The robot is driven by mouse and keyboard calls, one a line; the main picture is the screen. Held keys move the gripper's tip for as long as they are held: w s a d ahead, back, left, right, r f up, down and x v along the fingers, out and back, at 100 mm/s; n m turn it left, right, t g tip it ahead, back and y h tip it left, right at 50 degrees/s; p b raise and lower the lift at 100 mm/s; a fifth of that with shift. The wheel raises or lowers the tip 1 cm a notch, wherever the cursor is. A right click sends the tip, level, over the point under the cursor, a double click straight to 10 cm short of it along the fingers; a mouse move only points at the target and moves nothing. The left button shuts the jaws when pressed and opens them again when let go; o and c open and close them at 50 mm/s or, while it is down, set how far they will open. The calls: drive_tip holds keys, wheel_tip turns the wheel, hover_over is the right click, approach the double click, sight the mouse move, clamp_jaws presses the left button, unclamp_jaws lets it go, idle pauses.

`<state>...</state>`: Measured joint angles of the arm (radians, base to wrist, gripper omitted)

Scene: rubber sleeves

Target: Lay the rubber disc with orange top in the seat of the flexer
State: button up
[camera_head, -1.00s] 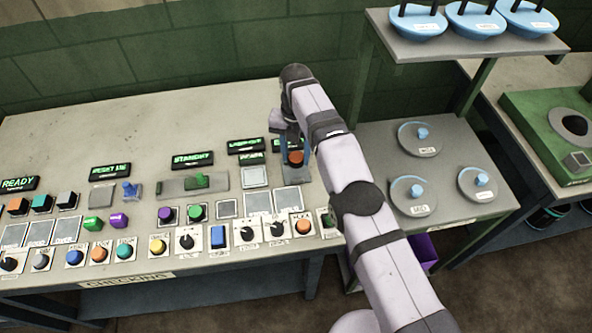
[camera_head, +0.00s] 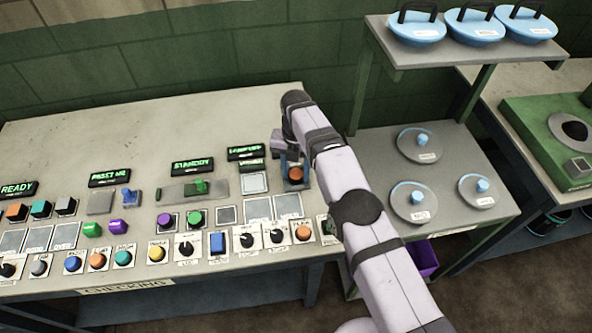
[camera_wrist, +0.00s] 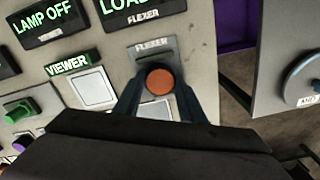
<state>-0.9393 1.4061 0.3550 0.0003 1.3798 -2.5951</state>
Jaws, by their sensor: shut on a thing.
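My gripper (camera_head: 294,167) is low over the right end of the checking bench. It is shut on the rubber disc with orange top (camera_head: 296,174), with a finger on each side. The wrist view also shows the disc (camera_wrist: 159,82) between the dark fingertips, orange face toward the camera. The flexer (camera_wrist: 150,50), a grey fixture with a FLEXER label, lies directly under and around the disc. The disc and fingers hide its seat, so I cannot tell whether the disc touches it. A display (camera_wrist: 140,14) above the flexer reads LOAD, its end cut off.
The viewer's pale pad (camera_wrist: 92,88) lies just left of the flexer. Knobs and buttons, such as a blue switch (camera_head: 218,241), line the bench front. A side shelf (camera_head: 455,148) on the right holds three grey discs with blue knobs.

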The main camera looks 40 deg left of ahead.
sight(296, 174)
drive_tip(key=shift+f, duration=0.2)
drive_tip(key=o, duration=1)
drive_tip(key=shift+r, duration=0.15)
wheel_tip(296, 174, up, 12)
drive_tip(key=p, duration=0.7)
drive_tip(key=shift+p, duration=0.35)
drive_tip(key=shift+r, duration=0.1)
